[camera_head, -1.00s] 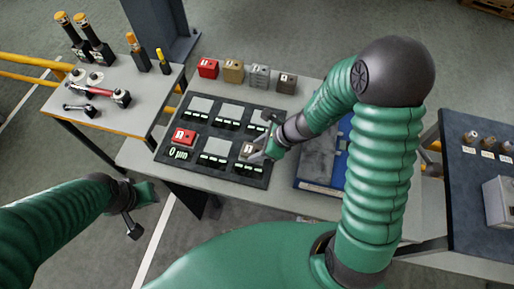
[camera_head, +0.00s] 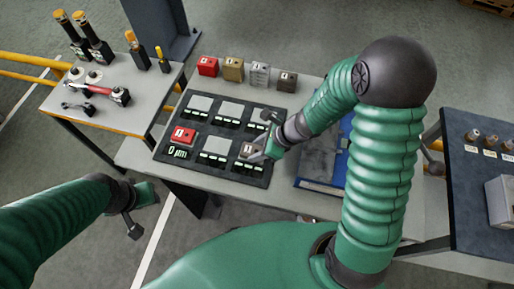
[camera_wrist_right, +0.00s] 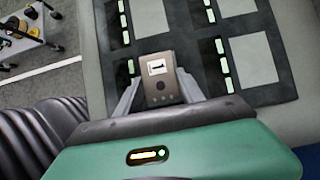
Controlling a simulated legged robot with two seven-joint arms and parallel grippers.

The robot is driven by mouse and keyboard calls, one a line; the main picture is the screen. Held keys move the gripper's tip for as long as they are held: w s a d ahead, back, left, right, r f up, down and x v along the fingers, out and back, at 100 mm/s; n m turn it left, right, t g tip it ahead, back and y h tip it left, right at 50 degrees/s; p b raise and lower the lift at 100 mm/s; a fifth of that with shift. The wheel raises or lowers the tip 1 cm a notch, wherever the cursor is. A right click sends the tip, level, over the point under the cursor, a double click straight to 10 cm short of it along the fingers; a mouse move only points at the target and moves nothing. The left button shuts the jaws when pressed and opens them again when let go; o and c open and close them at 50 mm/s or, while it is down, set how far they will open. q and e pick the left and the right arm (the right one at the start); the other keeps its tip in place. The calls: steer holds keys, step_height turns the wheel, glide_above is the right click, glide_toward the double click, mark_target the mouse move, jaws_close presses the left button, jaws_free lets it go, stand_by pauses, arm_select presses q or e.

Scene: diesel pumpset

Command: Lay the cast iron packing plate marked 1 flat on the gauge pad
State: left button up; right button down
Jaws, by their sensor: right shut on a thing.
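My right gripper (camera_head: 259,154) is shut on a small dark grey-brown plate (camera_head: 248,149) with a white label. In the right wrist view the plate (camera_wrist_right: 161,76) sits between the two fingers.
A red block (camera_head: 184,135) sits on the front left station, above a "0 µm" readout. A blue-edged tray (camera_head: 320,187) lies to the right, partly behind my arm. A tool bench (camera_head: 100,100) stands at the left.

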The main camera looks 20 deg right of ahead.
steer(key=shift+f, duration=0.2)
steer(key=c, duration=0.6)
jaws_free()
steer(key=shift+c, duration=0.2)
steer(key=shift+r, duration=0.1)
steer(key=p+v, duration=0.5)
steer(key=v, duration=1.1)
steer(key=shift+d+r, duration=0.2)
steer(key=shift+d, duration=0.05)
